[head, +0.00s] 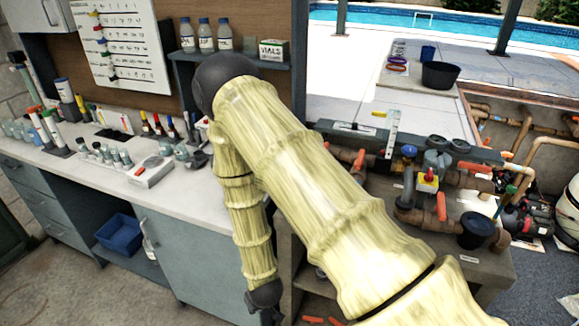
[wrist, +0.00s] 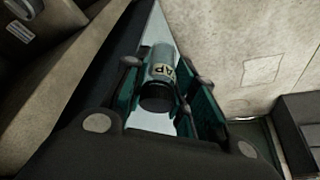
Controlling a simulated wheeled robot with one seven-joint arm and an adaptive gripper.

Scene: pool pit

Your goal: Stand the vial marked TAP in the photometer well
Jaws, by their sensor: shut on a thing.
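The vial marked TAP (wrist: 159,82) is in my gripper (wrist: 160,92) in the wrist view. It is a small clear vial with a dark cap toward the camera and a pale label, on which "AP" can be read. The fingers are shut on its sides. In the head view my gripper (head: 268,308) hangs low in front of the counter, mostly hidden and cut by the bottom edge; the vial cannot be made out there. A small white device (head: 150,173) on the counter, with an orange-red part, looks like the photometer. Its well is too small to tell.
Several small vials (head: 105,154) stand left of the device on the white counter (head: 110,190). Bottles with coloured tops stand behind. A shelf (head: 225,57) overhangs the back. A pipework bench (head: 400,220) is on the right. The counter's front strip is clear.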

